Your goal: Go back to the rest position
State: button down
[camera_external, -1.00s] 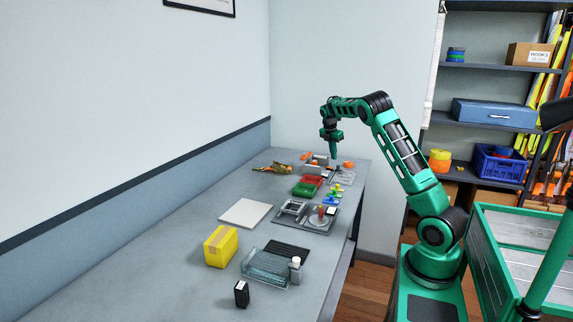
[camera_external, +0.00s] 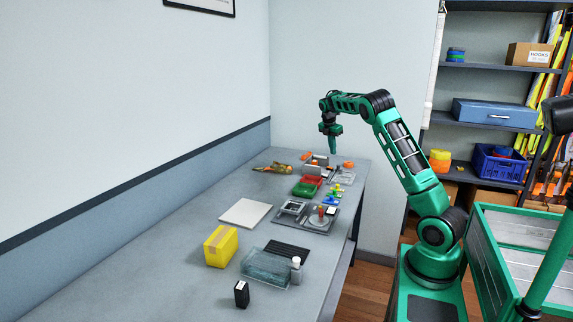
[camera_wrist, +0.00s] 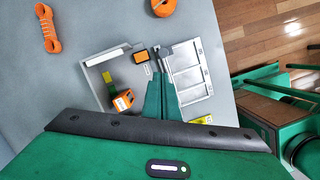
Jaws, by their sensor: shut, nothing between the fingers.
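My green gripper (camera_external: 333,146) hangs from the raised arm, pointing down above the far right end of the grey table (camera_external: 190,262). Its fingers are together with nothing between them. In the wrist view the closed fingers (camera_wrist: 161,97) point at a grey tray (camera_wrist: 98,72) and a light compartment box (camera_wrist: 187,78) on the table below. The fingers look to be above these things, apart from them. They hide part of the space between the tray and the box.
A yellow box (camera_external: 220,246), a clear tray (camera_external: 266,267) and a small black box (camera_external: 241,294) stand at the near end. A white board (camera_external: 245,213) lies mid-table. Orange straps (camera_wrist: 47,28) lie near the tray. Shelves (camera_external: 490,69) stand at the right. The left table side is clear.

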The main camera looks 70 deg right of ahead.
jog(key=s+a+r+m+y, duration=0.1)
jog(key=s+a+r+m, duration=0.2)
jog(key=a, duration=0.4)
jog(key=s+a+m+t, duration=0.1)
jog(key=s+a+m, duration=0.3)
jog(key=s+a, duration=0.3)
jog(key=s+a+r+m+y, duration=0.1)
jog(key=s+a+r+m, duration=0.15)
jog(key=a, duration=0.55)
jog(key=s+a+f+m, duration=0.4)
jog(key=s+a, duration=0.5)
jog(key=s, duration=0.1)
jog(key=s+a+f+m, duration=0.4)
jog(key=s+a+m, duration=0.1)
jog(key=s+a, duration=0.4)
jog(key=shift+s+a+f+y, duration=0.2)
jog(key=shift+s+a+y, duration=0.1)
jog(key=shift+s, duration=0.5)
